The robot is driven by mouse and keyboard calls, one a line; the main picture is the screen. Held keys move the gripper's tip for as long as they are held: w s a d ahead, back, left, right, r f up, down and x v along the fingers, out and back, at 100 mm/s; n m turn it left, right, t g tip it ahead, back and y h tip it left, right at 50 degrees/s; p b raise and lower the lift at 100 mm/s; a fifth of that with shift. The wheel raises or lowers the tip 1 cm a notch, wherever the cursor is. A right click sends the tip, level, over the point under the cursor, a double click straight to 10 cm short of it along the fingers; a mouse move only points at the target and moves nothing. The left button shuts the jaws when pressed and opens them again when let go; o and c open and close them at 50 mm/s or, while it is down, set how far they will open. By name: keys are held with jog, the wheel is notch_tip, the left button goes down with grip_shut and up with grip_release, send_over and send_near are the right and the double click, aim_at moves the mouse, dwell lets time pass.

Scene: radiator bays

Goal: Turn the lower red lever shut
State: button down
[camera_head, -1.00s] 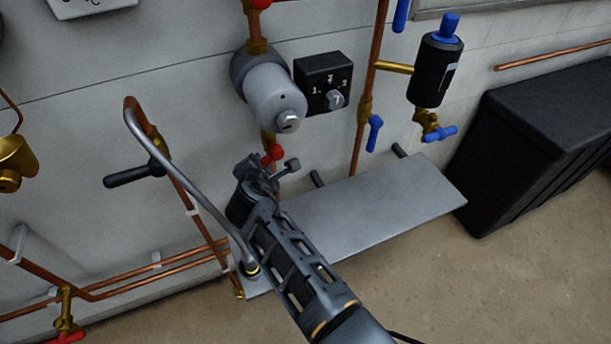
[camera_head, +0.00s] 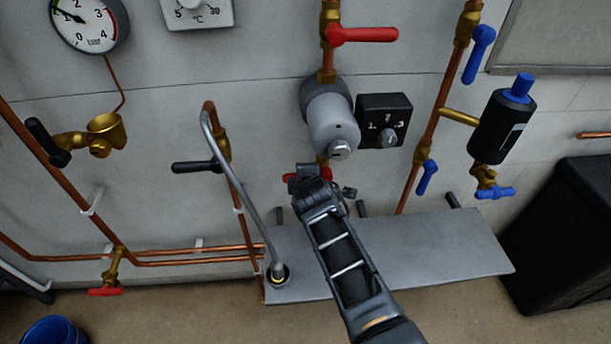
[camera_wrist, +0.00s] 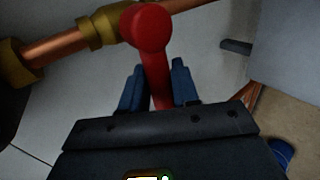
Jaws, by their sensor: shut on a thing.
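The lower red lever (camera_wrist: 157,76) sits on the brass valve under the grey pump. In the wrist view its round red hub is at the top and its handle runs down between my blue fingertips. My gripper (camera_wrist: 159,88) is shut on this handle. In the head view my gripper (camera_head: 309,183) is just below the pump and hides much of the lever; red parts (camera_head: 325,173) show on either side of it. The upper red lever (camera_head: 365,34) above the pump points right, across its vertical pipe.
The grey pump (camera_head: 333,128) and a black dial box (camera_head: 384,121) are above my gripper. A grey shelf (camera_head: 420,250) lies below, with a bent grey hose (camera_head: 235,185) on the left. Blue-handled valves (camera_head: 427,177) and a black box (camera_head: 565,240) are at right.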

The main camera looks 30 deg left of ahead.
jog(key=shift+d, duration=0.1)
jog(key=c, duration=1)
grip_release()
jog(key=shift+p+v, duration=0.75)
jog(key=shift+v, duration=3.1)
